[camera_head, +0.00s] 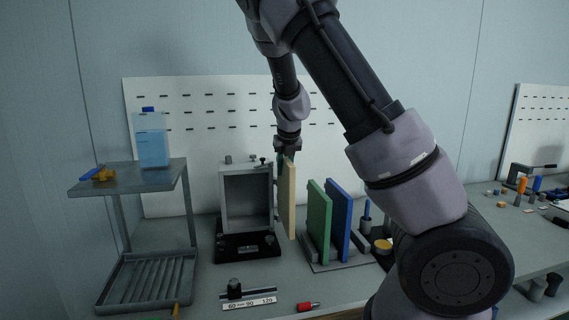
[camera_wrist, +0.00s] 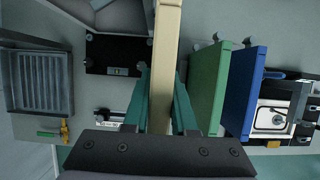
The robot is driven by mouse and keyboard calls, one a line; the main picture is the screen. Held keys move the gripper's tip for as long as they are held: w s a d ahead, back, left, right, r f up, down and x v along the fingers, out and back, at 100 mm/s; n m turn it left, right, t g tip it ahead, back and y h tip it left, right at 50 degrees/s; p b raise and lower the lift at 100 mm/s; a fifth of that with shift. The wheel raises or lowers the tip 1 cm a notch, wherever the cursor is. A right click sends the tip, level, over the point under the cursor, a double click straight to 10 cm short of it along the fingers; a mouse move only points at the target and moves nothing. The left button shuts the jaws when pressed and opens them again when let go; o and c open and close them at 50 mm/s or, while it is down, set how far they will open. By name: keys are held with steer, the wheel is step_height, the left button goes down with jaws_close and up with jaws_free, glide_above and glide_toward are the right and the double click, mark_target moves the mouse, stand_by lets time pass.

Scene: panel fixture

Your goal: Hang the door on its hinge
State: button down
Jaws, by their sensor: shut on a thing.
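The cream door panel (camera_head: 288,202) stands upright in the head view, just right of the grey open-fronted cabinet (camera_head: 246,198) on its black base (camera_head: 247,246). My gripper (camera_head: 288,156) is shut on the panel's top edge from above. In the wrist view, the teal fingers of my gripper (camera_wrist: 160,78) lie on both sides of the cream panel (camera_wrist: 166,40), seen edge-on. The cabinet's right side, with small dark hinge parts, is close to the panel and partly hidden by it. I cannot tell whether they touch.
A green panel (camera_head: 319,220) and a blue panel (camera_head: 339,218) stand in a rack to the right. A shelf stand (camera_head: 128,178) with a blue bottle (camera_head: 151,140) is at the left. A red item (camera_head: 308,306) and a marked scale (camera_head: 249,303) lie in front.

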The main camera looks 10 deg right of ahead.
mark_target(288, 161)
steer(key=shift+f, duration=3.25)
steer(key=c, duration=0.6)
jaws_free()
steer(key=shift+c, duration=0.2)
steer(key=shift+f, duration=0.1)
steer(key=shift+s, duration=0.1)
steer(key=v, duration=1)
steer(key=shift+s+r, duration=0.15)
steer(key=shift+r, duration=0.25)
